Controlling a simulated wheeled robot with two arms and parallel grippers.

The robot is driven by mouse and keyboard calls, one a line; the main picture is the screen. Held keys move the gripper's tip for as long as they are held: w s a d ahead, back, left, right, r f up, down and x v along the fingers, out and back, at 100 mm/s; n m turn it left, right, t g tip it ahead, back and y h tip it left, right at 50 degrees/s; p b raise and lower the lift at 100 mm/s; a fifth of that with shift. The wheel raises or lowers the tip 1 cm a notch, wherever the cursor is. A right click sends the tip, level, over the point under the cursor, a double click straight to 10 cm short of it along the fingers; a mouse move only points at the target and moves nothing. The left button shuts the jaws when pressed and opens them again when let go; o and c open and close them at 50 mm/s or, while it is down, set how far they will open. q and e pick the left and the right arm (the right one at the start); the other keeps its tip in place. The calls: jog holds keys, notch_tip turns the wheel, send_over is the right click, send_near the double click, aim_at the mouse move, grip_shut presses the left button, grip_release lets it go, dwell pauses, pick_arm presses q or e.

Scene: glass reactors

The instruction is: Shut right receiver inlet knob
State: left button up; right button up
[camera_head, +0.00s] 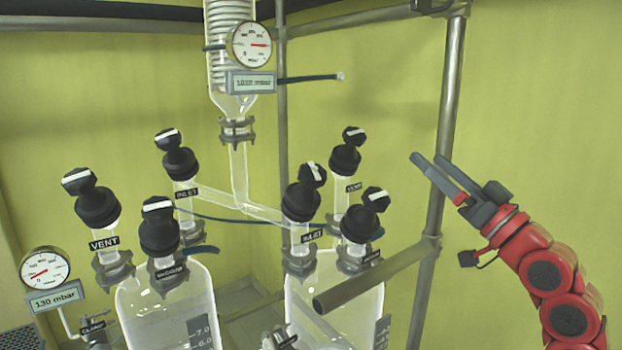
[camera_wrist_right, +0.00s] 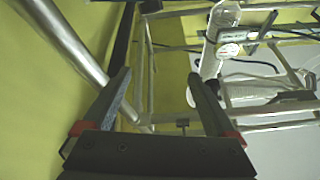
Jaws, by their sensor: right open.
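The right receiver (camera_head: 345,290) is a clear glass vessel with several black knobs on top. Its inlet knob (camera_head: 303,197) is black with a white mark, above a label reading INLET. My right gripper (camera_head: 430,167) is open and empty, to the right of the knobs and apart from them, near the metal post. In the right wrist view its two fingers (camera_wrist_right: 155,85) are spread with nothing between them. My left gripper is not in view.
A horizontal metal bar (camera_head: 375,277) crosses in front of the right receiver. The left receiver (camera_head: 165,310) has its own knobs. A glass condenser (camera_head: 230,70) with a gauge hangs above.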

jog(key=s+a+n+g+y, duration=0.2)
jog(key=s+a+n+g, duration=0.1)
jog(key=s+a+g, duration=0.1)
jog(key=n+g+h, duration=0.2)
jog(key=n+g, duration=0.1)
jog(key=n, duration=0.1)
send_near(324, 179)
jog(key=p+x, duration=0.6)
jog(key=x, duration=0.6)
jog(key=shift+a+r, duration=0.1)
jog(key=shift+r, duration=0.05)
jog(key=shift+w+a, duration=0.2)
jog(key=shift+w, duration=0.05)
jog(key=shift+c, duration=0.4)
